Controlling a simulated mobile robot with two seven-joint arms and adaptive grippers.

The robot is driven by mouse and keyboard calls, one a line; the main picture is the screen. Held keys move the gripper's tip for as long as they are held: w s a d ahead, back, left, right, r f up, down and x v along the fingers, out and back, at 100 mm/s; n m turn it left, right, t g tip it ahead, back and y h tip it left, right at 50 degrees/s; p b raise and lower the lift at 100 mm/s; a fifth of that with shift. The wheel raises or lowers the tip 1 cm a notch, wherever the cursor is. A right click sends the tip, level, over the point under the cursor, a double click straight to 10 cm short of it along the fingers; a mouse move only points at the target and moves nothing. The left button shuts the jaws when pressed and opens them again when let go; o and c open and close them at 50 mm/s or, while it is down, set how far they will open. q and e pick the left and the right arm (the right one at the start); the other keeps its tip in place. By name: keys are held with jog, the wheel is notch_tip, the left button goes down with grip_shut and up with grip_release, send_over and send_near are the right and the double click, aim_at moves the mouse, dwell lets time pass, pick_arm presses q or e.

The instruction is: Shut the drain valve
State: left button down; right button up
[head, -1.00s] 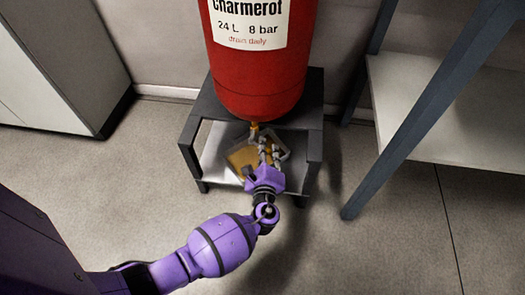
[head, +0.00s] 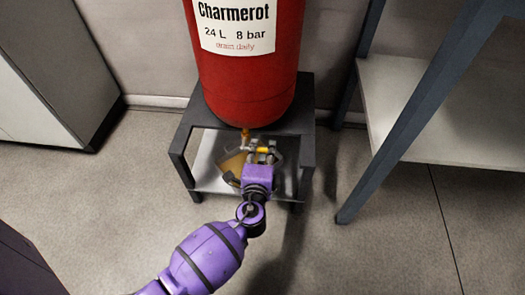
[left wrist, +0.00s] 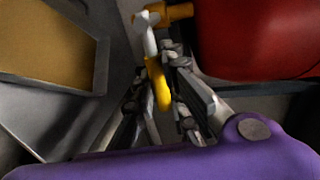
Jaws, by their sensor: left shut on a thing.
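The red air tank (head: 252,75) has a brass drain fitting (head: 246,134) under its base. The left wrist view shows the brass valve body (left wrist: 176,12) beside the tank, with a pale metal lever bent down from it and ending in a yellow grip (left wrist: 157,86). In the head view the yellow grip (head: 265,150) lies to the right of the fitting. My left gripper (head: 264,154) is shut on this grip, with one finger on each side. The gripper hides part of the lever. My right gripper is not in view.
The tank stands on a dark grey stand (head: 306,140), whose legs flank my gripper. A tray with brownish contents (head: 232,163) lies beneath. A shelf unit with a slanting post (head: 409,117) is at right, a cabinet (head: 50,70) at left. The floor in front is open.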

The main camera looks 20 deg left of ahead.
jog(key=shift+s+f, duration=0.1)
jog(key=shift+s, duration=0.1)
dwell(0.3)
pick_arm(q)
jog(key=c, duration=1.7)
grip_release()
jog(key=shift+c, duration=0.2)
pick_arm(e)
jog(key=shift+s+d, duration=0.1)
